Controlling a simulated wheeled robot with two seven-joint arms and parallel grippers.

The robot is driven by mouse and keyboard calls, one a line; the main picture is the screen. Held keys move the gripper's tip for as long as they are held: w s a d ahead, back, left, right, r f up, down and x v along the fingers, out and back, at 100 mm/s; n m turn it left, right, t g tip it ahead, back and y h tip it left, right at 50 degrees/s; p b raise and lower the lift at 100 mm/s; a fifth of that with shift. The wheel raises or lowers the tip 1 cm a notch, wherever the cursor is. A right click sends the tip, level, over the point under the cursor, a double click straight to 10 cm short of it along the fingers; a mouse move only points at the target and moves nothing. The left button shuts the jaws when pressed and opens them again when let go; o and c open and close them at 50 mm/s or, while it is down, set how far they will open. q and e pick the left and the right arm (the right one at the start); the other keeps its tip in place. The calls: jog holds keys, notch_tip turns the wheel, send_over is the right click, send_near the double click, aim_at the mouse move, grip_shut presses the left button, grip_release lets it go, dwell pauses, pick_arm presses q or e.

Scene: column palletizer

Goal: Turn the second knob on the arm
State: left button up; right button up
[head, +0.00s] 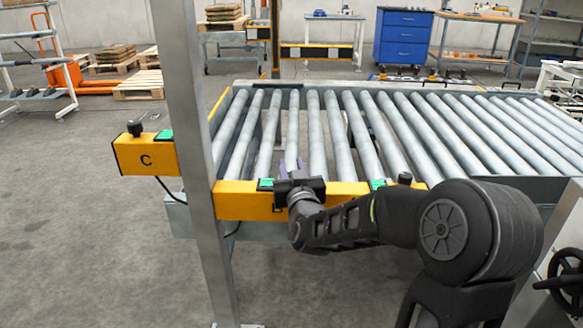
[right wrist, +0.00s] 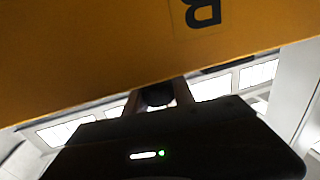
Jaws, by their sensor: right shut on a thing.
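The yellow arm (head: 243,200) crosses the front of the roller conveyor and carries knobs along its top. One black knob (head: 134,128) stands at the left end beside the letter C, and another black knob (head: 404,178) stands toward the right. My right gripper (head: 292,165) is at the middle part of the arm. In the right wrist view the yellow arm (right wrist: 100,60) fills the top with the letter B, and a dark knob (right wrist: 157,95) is between my fingers. My right gripper is shut on it. In the head view my gripper hides that knob. My left gripper is not in view.
A grey upright post (head: 185,100) stands just left of my right gripper. The roller conveyor (head: 400,130) extends behind it. Green pieces (head: 376,184) sit on the yellow arm. A black handwheel (head: 568,282) is at the lower right.

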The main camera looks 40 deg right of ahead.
grip_shut()
jog(key=shift+h, duration=0.3)
jog(key=m+g+h, duration=0.1)
jog(key=m+g+h+p, duration=0.1)
jog(key=h, duration=0.1)
jog(key=m+g+h+p, duration=0.1)
jog(key=m, duration=0.1)
jog(key=shift+s+d+g+h, duration=0.3)
jog(key=shift+d, duration=0.1)
jog(key=o, duration=0.8)
grip_release()
